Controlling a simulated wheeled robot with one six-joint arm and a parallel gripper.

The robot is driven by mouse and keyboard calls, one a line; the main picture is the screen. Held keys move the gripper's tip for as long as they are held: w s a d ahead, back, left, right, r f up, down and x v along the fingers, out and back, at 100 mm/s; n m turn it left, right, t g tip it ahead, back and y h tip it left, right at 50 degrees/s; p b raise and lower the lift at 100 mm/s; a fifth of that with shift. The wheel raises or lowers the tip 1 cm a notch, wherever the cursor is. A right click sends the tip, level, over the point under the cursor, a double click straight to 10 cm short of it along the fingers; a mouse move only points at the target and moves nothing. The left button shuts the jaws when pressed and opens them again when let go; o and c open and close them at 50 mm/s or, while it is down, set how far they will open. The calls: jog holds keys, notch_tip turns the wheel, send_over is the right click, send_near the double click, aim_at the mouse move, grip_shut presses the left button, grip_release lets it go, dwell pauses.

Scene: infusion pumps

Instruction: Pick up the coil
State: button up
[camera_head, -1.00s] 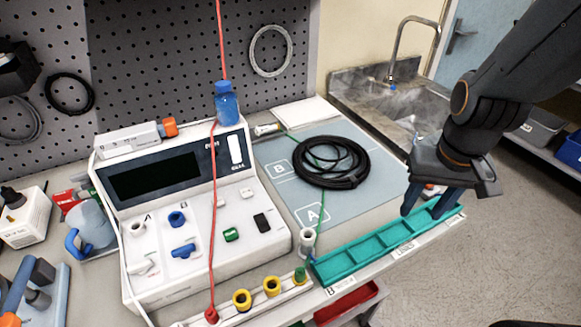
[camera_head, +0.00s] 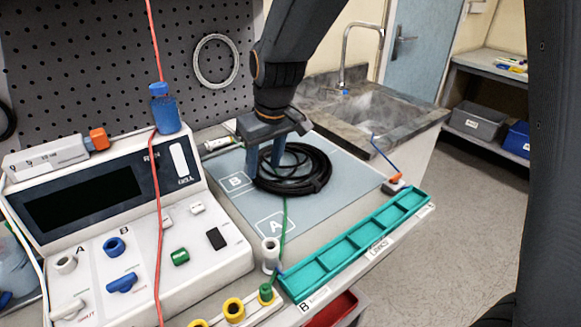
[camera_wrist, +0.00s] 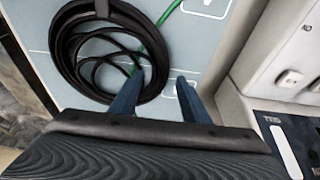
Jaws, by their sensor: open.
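The black coil (camera_head: 318,181) lies flat on the grey-blue mat (camera_head: 240,205) marked A and B, with a green cable showing inside and under it. My gripper (camera_head: 266,160) is open over the coil's left side, fingers pointing down. In the wrist view the coil (camera_wrist: 66,58) fills the upper left. There, one finger of my gripper (camera_wrist: 158,92) overlaps the coil's rim and the other is over bare mat. I cannot tell whether the fingertips touch the coil or the mat. Part of the coil is hidden behind my gripper in the head view.
A pump unit (camera_head: 110,200) with a red cable and a blue connector (camera_head: 166,108) stands to the left. A teal divided tray (camera_head: 350,245) lies along the bench's front edge. A sink (camera_head: 365,108) is behind to the right. A grey ring (camera_head: 215,62) hangs on the pegboard.

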aim_at(260, 176)
jog(key=shift+a+p+x, duration=0.1)
jog(key=shift+p+x, duration=0.15)
jog(key=shift+x, duration=0.9)
jog(key=shift+a+p+x, duration=0.15)
jog(key=shift+p+x, duration=0.05)
jog(key=shift+x, duration=0.95)
jog(key=shift+w, duration=0.1)
jog(key=shift+r, duration=0.1)
grip_shut()
